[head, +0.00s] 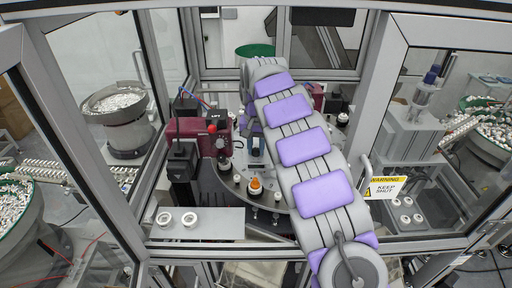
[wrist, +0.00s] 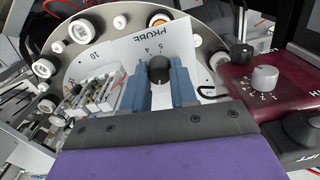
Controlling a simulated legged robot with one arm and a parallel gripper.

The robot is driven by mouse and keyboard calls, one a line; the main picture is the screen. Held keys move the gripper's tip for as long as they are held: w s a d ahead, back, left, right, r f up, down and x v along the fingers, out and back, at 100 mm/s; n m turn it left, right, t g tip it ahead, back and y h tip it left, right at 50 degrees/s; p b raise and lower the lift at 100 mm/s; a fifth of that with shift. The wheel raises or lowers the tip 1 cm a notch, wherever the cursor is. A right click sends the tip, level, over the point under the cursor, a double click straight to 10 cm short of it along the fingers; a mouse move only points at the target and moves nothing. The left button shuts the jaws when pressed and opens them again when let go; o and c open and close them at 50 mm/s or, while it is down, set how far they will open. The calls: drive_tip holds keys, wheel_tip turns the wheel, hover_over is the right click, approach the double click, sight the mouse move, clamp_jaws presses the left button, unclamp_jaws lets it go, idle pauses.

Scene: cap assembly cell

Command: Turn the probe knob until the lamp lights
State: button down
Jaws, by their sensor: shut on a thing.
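The probe knob (wrist: 159,68) is a black round knob on a white plate marked PROBE, with small scale numbers beside it. In the wrist view my gripper (wrist: 160,80) has one blue finger on each side of the knob and is shut on it. In the head view my arm covers most of this spot; a bit of blue gripper (head: 257,147) shows at the arm's left edge, and the knob cannot be made out. I cannot pick out a lit lamp for the probe in either view.
A maroon unit with a light grey knob (wrist: 265,77) and scale stands close right of my gripper. A round dial plate (head: 240,188) carries several parts. Cell frame posts and a warning-signed door (head: 386,187) surround the arm.

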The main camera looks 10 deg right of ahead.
sight(255, 149)
drive_tip(key=shift+f, duration=0.1)
drive_tip(key=c, duration=0.9)
unclamp_jaws()
drive_tip(key=shift+a, duration=0.1)
drive_tip(key=shift+r, duration=0.7)
wheel_tip(255, 149, up, 16)
drive_tip(key=p, duration=0.9)
